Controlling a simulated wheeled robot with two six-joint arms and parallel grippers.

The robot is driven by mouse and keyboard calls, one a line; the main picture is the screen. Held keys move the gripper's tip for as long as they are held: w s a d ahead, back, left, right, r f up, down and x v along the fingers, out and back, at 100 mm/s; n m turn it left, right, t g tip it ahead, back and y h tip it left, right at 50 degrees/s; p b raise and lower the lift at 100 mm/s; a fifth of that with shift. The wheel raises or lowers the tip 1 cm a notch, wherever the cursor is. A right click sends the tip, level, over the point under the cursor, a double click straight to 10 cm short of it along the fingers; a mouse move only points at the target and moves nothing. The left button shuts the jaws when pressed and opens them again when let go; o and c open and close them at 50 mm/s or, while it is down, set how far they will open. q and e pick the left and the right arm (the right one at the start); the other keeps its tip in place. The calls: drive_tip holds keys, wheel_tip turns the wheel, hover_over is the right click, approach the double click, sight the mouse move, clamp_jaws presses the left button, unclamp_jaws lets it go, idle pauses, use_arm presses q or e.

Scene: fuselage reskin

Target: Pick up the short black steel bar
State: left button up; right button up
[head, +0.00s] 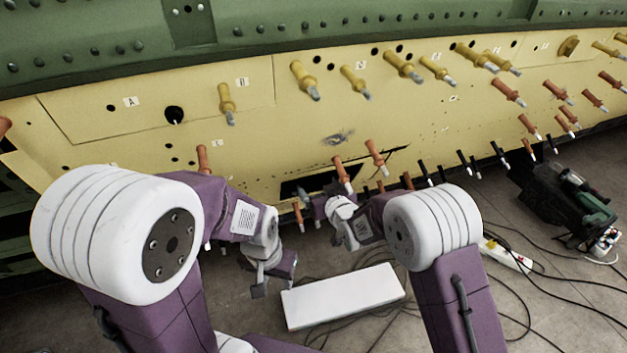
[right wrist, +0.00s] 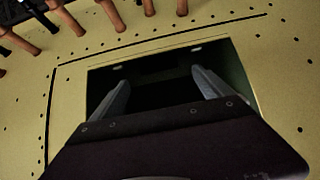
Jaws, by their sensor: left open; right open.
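I cannot make out the short black steel bar in either view. My right gripper (head: 308,197) is at the dark rectangular opening (head: 291,188) in the yellow skin panel. In the right wrist view, its two grey fingers (right wrist: 162,85) are wide apart in front of the opening (right wrist: 160,66), with nothing visible between them. The inside of the opening is mostly dark, and my gripper body hides its lower part. My left gripper (head: 273,284) is open and hangs low, left of a white box (head: 342,296), with nothing seen in it.
Orange fasteners (head: 342,174) and yellow fasteners (head: 304,80) stick out of the yellow panel (head: 330,110), some close to the opening. Black cables (head: 515,300), a power strip (head: 507,254) and a dark green machine (head: 565,200) lie on the floor at right.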

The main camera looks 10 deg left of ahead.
sight(313, 179)
drive_tip(key=shift+w+a+f, duration=0.2)
drive_tip(key=shift+w+f, duration=0.05)
drive_tip(key=shift+w, duration=0.15)
drive_tip(key=b+x, duration=0.2)
drive_tip(key=x, duration=0.3)
drive_tip(key=shift+f, duration=0.1)
clamp_jaws()
